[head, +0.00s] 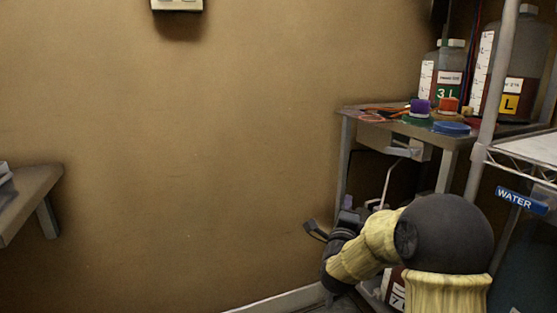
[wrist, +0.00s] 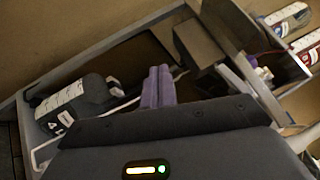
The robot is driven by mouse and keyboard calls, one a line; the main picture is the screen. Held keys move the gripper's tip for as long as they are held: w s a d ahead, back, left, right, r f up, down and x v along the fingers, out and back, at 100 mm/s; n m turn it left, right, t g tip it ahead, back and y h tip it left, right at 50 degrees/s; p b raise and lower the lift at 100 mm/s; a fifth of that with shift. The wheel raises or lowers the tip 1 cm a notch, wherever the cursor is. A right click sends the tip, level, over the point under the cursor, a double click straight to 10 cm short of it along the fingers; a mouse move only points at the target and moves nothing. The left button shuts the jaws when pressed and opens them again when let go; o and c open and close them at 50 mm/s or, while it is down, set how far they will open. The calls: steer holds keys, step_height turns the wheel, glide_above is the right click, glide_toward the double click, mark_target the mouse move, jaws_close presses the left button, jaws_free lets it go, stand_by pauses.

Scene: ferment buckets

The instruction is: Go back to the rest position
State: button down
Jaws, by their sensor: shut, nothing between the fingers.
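My gripper (head: 348,203) shows low in the head view, at the end of my yellow and black arm, in front of the small table. Its purple fingers also show in the wrist view (wrist: 158,86). They are together, with nothing seen between them.
The small table (head: 345,112) at right holds a 3 L bottle (head: 446,75), an L bottle (head: 512,75) and coloured lids (head: 451,127). A wire rack with a WATER label (head: 515,198) stands at far right. A bench edge (head: 30,200) is at left.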

steer(key=s+a+f+n+g+y+p, duration=0.1)
steer(key=s+a+n+g+y+p, duration=0.15)
steer(key=s+n+g+p, duration=0.85)
steer(key=s+a+f+n+g+y+p, duration=0.15)
steer(key=s+n+g+y+p, duration=0.45)
steer(key=s+n, duration=1)
steer(key=s+r+m+h+p, duration=0.1)
steer(key=s+r+p, duration=0.1)
steer(key=r+p, duration=1.6)
steer(key=s+r+m+h+p, duration=0.1)
steer(key=r+m+p, duration=0.1)
steer(key=r+p, duration=1.6)
steer(key=shift+s+d+r+m+g, duration=0.3)
steer(key=shift+s+d+r, duration=0.1)
steer(key=shift+r, duration=0.25)
steer(key=shift+w, duration=0.1)
